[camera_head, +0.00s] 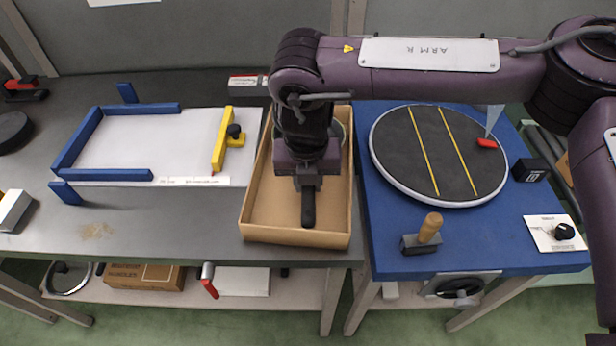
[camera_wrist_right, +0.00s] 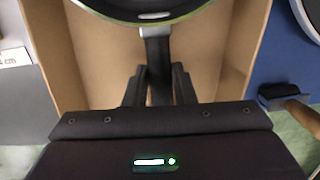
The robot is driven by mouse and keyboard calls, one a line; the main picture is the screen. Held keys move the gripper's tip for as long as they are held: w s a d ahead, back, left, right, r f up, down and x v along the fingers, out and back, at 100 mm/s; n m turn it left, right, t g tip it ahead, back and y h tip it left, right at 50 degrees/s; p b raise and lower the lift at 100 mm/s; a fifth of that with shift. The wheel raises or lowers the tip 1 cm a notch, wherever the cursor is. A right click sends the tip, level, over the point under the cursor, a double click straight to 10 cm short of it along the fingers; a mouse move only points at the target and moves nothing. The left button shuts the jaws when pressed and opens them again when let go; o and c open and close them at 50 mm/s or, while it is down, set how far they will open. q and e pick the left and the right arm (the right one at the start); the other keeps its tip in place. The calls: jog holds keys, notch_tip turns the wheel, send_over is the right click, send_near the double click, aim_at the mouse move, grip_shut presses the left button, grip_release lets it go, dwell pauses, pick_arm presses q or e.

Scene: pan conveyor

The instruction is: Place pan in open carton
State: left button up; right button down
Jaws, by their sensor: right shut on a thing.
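My right gripper (camera_head: 308,182) reaches down over the open carton (camera_head: 262,205) on the grey table. It is shut on the pan's dark handle, which shows below the jaws in the head view (camera_head: 308,208). In the right wrist view the fingers (camera_wrist_right: 158,88) grip the handle, and the dark round pan (camera_wrist_right: 155,8) with a green rim lies beyond them. The pan is within the carton's walls as seen from above. In the head view my arm hides most of the pan; only part of its rim shows. I cannot tell whether the pan touches the carton floor. My left gripper is not in view.
Left of the carton lies a white board with blue rails (camera_head: 115,174) and a yellow clamp bar (camera_head: 222,140).

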jog(key=shift+f, duration=0.1)
dwell(0.5)
jog(key=c, duration=1.1)
grip_release()
jog(key=r, duration=0.4)
jog(key=s+r, duration=0.1)
jog(key=r, duration=0.2)
jog(key=shift+a, duration=0.1)
jog(key=shift+r, duration=0.4)
